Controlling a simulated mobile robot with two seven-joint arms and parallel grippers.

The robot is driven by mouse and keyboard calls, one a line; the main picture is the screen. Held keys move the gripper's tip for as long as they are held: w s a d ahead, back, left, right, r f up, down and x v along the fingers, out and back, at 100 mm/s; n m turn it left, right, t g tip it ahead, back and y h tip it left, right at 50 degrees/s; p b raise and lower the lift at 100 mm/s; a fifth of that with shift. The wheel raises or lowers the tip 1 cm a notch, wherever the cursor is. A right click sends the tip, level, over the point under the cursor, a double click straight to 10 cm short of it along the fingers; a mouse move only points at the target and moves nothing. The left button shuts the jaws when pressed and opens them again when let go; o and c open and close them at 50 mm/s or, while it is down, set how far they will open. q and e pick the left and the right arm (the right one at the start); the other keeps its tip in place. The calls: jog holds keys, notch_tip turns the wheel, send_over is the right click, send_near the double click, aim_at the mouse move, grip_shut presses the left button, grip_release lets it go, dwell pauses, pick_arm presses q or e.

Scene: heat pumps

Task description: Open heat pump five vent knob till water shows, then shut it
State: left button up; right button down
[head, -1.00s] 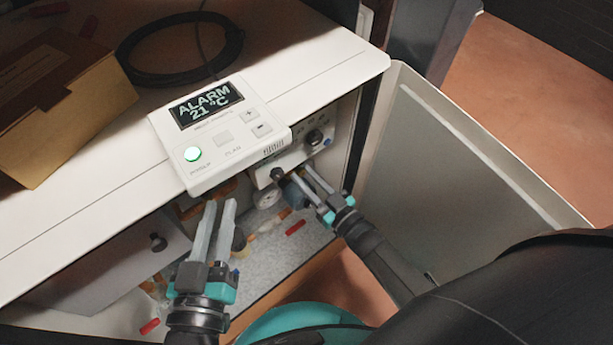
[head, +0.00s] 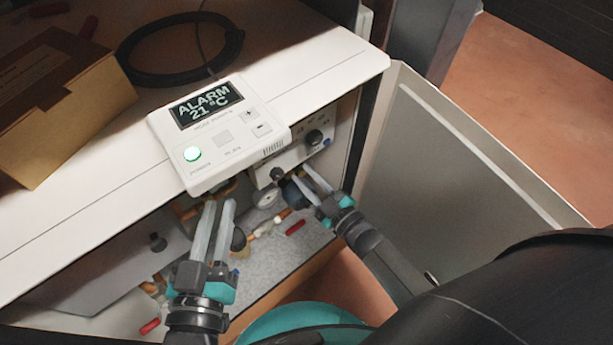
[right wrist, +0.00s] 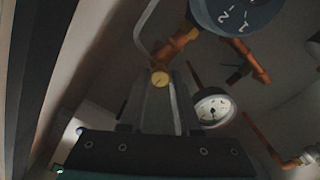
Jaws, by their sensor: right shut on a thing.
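The heat pump cabinet stands open below its white top (head: 330,60), with pipes and a gauge inside. In the right wrist view my right gripper (right wrist: 161,84) is shut on a small brass vent knob (right wrist: 160,77) at its fingertips. In the head view the right gripper (head: 303,176) reaches in under the front edge, and the knob is hidden there. A round pressure gauge (right wrist: 213,109) is beside the fingers. My left gripper (head: 219,204) is open and empty in front of the cabinet, with a narrow gap between its fingers. I see no water.
A control panel (head: 218,133) on the top reads ALARM 21 °C with a green light. A cardboard box (head: 60,105) and a black cable coil (head: 180,75) lie on top. The open door (head: 450,170) bounds the right side. Red-handled valves (head: 295,228) sit inside.

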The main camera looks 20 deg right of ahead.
jog(key=shift+n, duration=0.5)
jog(key=c, duration=0.6)
grip_release()
jog(key=shift+s+d, duration=0.15)
jog(key=shift+s, duration=0.3)
pick_arm(q)
jog(key=shift+w+a+f+m+g+y+p, duration=0.2)
jog(key=shift+a+f+g+y+p, duration=0.5)
jog(key=shift+a+g, duration=0.4)
jog(key=shift+w+a+f+m+g+y+p, duration=0.2)
jog(key=shift+a+f+g+y+p, duration=0.45)
jog(key=shift+g, duration=0.75)
pick_arm(e)
jog(key=shift+v, duration=5.55)
pick_arm(q)
jog(key=shift+a+f, duration=0.1)
pick_arm(e)
jog(key=shift+r, duration=0.1)
